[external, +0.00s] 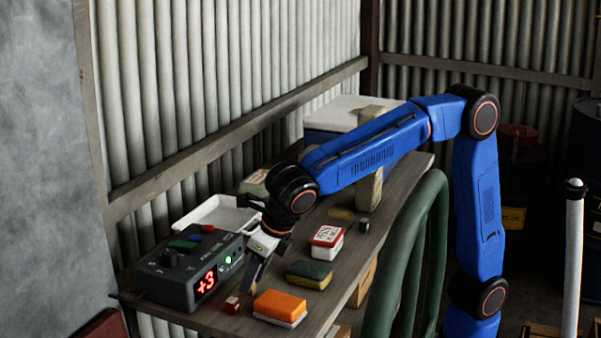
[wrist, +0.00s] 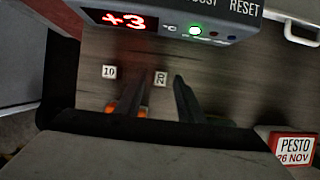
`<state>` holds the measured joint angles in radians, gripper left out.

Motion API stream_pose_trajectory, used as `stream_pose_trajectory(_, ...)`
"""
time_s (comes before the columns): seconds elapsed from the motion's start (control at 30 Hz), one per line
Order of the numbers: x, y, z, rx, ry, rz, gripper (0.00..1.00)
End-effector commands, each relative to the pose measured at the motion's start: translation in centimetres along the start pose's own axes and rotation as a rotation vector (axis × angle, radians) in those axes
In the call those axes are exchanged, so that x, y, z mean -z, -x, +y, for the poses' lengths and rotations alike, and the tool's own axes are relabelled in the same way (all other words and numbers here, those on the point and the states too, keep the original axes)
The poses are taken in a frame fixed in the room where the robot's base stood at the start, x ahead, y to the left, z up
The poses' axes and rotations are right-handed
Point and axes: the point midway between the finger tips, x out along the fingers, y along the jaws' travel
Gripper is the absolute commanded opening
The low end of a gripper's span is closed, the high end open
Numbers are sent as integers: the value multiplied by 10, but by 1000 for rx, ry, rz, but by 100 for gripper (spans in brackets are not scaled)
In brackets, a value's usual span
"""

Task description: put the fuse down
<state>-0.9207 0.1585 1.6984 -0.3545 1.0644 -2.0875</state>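No part is marked as a fuse; two small cubes look like fuses. One, with a white face marked 20 (wrist: 160,78), stands between my gripper's fingertips in the wrist view, with a narrow gap to each finger. The other, marked 10 (wrist: 109,72), is on the table to its left; it looks like the small red and white cube (external: 232,305) in the external view. My gripper (wrist: 162,80) is open, fingers low over the table, in front of the grey device; it also shows in the external view (external: 254,280). The 20 cube is mostly hidden there.
The grey device (external: 165,285) with a red +3 display and a lit green light stands behind the gripper. An orange block (external: 280,304), a dark green-topped block (external: 310,274) and a PESTO box (external: 327,242) lie to the right. A white tray (external: 215,215) is behind.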

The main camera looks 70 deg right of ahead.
Motion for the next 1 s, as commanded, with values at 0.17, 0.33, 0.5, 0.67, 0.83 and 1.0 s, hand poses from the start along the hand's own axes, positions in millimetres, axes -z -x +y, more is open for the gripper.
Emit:
stream_pose_trajectory(0.17, 0, 34, 0, -3, -1, -2, 35)
stream_pose_trajectory(0.33, 0, 66, 0, -2, 0, -1, 35)
stream_pose_trajectory(0.5, 0, 92, 0, -1, 0, 0, 35)
stream_pose_trajectory(0.67, 0, 105, 0, -1, 0, 0, 35)
stream_pose_trajectory(0.83, 0, 109, 0, 1, 0, 1, 35)
stream_pose_trajectory(1.0, 0, 109, 0, 1, 0, 1, 35)
